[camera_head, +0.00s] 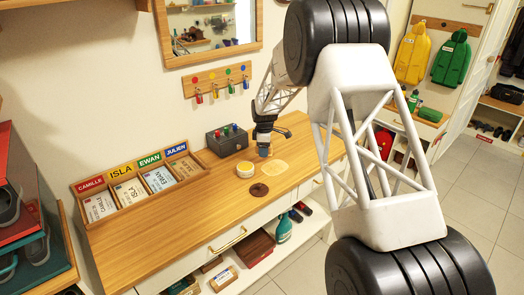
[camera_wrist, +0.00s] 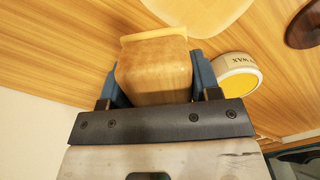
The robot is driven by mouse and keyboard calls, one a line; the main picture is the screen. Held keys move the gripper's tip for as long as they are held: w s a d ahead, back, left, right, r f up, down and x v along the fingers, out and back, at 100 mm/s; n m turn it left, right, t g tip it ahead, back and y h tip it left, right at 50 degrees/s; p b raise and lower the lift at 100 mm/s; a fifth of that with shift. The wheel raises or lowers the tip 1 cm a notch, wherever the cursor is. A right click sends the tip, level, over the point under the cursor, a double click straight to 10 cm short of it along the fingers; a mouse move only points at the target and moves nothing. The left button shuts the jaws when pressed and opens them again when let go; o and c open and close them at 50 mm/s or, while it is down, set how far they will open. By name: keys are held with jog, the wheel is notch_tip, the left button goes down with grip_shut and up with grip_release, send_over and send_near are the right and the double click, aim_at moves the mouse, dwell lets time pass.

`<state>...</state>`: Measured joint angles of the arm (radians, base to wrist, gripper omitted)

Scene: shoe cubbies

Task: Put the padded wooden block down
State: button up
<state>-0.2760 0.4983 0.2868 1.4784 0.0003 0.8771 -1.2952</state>
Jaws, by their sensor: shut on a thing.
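The padded wooden block (camera_wrist: 153,75) is held between the blue fingers of my gripper (camera_wrist: 157,68) in the wrist view. It is a brown block with rounded corners and a paler strip along its far edge. My gripper (camera_head: 264,152) also shows in the head view, pointing down over the wooden counter (camera_head: 150,240), behind the wax tin. The block is hard to make out there. I cannot tell whether its underside touches the counter.
A round wax tin (camera_head: 245,169) stands close by; it also shows in the wrist view (camera_wrist: 238,82). A pale flat wooden piece (camera_head: 274,168) and a dark brown disc (camera_head: 259,190) lie nearby. A dark box (camera_head: 227,140) stands behind. The counter's front is clear.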

jog(key=shift+w+a+f, duration=0.1)
jog(key=shift+w+a, duration=0.2)
jog(key=shift+w, duration=0.65)
jog(key=shift+w+a+f, duration=0.1)
jog(key=shift+w+a, duration=0.15)
jog(key=shift+w, duration=0.7)
jog(key=shift+w+a, duration=0.1)
jog(key=shift+w, duration=0.35)
jog(key=shift+f, duration=1.8)
jog(key=shift+f, duration=0.1)
jog(key=o, duration=0.8)
notch_tip(320, 180, up, 12)
jog(key=shift+r, duration=0.1)
